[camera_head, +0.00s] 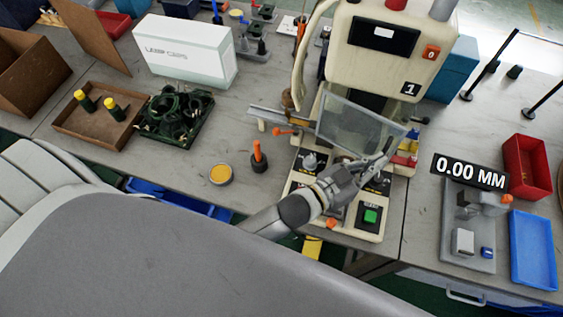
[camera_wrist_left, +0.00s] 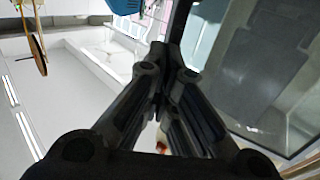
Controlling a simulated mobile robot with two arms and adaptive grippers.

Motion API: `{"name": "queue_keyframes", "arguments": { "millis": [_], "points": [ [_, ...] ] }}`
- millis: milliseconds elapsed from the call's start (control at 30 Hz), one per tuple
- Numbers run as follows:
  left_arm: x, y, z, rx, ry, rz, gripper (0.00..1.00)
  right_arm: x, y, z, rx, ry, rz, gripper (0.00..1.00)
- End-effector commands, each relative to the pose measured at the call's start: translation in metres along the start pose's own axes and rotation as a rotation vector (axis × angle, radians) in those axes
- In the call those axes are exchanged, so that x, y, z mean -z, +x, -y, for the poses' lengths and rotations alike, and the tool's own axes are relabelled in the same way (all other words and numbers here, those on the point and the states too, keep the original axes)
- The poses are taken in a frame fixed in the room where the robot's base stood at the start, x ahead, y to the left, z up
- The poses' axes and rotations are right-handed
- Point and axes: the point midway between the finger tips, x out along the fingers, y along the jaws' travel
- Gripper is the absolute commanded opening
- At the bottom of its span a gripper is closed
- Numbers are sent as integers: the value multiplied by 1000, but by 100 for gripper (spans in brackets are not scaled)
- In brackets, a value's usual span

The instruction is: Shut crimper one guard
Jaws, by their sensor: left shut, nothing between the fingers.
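Crimper one (camera_head: 372,45) is the cream machine with the "1" plate, at the back centre of the bench. Its guard (camera_head: 350,122) is a clear framed panel, tilted out in front of the machine's dark opening. My left gripper (camera_head: 388,148) is at the guard's lower right edge, over the machine's base, with its fingers shut and empty. In the left wrist view the shut fingertips (camera_wrist_left: 166,52) are beside the dark-framed guard (camera_wrist_left: 265,65), which fills the right side. I cannot tell whether they touch it. My right gripper is not in view.
A green button (camera_head: 370,216) is on the base below my left wrist. An orange-handled tool (camera_head: 258,156) and a yellow-topped tin (camera_head: 221,174) stand left of the machine. A measuring stand with a "0.00 MM" display (camera_head: 469,171) and a red bin (camera_head: 527,167) are right.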

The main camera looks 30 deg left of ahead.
Motion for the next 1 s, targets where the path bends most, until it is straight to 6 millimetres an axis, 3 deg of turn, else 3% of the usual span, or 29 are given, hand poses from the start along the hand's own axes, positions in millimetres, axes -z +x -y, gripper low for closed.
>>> {"name": "queue_keyframes", "arguments": {
  "millis": [133, 500, 1000],
  "points": [
    [0, 16, 3, 24, 2, -1, 0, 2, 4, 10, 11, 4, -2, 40],
    [0, 46, 11, 22, 0, 0, 0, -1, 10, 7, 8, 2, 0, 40],
    [1, 55, 15, 22, 0, -1, 0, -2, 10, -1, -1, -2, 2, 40]
  ]
}}
